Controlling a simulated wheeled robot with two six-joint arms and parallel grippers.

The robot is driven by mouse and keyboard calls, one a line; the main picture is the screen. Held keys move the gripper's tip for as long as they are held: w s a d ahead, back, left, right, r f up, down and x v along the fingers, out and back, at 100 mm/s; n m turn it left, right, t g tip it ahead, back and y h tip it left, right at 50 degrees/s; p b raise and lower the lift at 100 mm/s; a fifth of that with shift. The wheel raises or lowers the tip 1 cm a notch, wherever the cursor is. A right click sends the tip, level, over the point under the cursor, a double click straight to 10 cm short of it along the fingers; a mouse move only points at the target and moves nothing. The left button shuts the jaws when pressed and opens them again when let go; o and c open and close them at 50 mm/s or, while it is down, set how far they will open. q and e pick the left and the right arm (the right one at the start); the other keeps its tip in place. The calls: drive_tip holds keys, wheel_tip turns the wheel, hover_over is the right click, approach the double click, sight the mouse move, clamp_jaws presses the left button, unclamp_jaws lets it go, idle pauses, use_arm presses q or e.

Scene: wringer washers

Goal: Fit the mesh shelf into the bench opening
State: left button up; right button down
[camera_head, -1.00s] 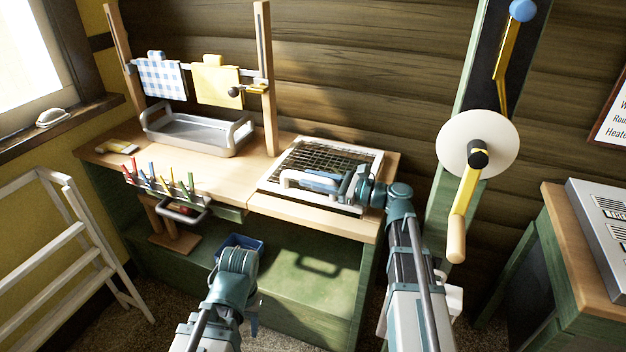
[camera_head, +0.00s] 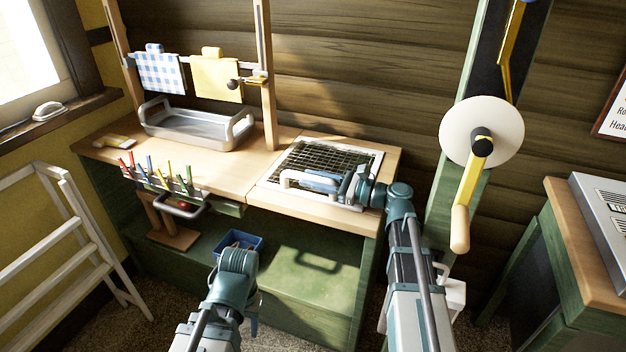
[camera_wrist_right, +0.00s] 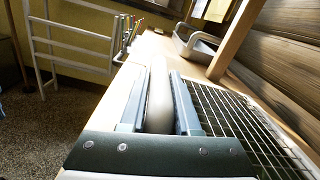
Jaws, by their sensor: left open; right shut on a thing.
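The mesh shelf (camera_head: 336,160), a dark wire grid in a pale frame with a white handle (camera_head: 290,180), lies at the opening in the right part of the wooden bench (camera_head: 228,172). It looks nearly level with the bench top; whether every edge is seated I cannot tell. My right gripper (camera_head: 322,182) is shut on the handle at the shelf's front side. In the right wrist view the handle (camera_wrist_right: 160,95) stands between the two blue-grey fingers, with the grid (camera_wrist_right: 235,120) beside them. My left gripper (camera_head: 254,318) is open, low in front of the bench, mostly hidden by its wrist.
A metal tub (camera_head: 195,130) stands at the back left of the bench. Coloured pegs (camera_head: 160,175) line the front edge. A blue bin (camera_head: 240,243) sits on the green lower shelf (camera_head: 310,270). A crank wheel (camera_head: 482,130) stands at right, a white ladder (camera_head: 70,240) at left.

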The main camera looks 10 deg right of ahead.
use_arm(q)
drive_tip(key=shift+f+b, duration=0.4)
drive_tip(key=shift+f, duration=0.1)
use_arm(e)
drive_tip(key=shift+f, duration=0.45)
use_arm(q)
drive_tip(key=shift+r, duration=0.1)
use_arm(e)
drive_tip(key=c, duration=0.6)
unclamp_jaws()
drive_tip(key=shift+r, duration=0.1)
drive_tip(key=shift+o, duration=0.2)
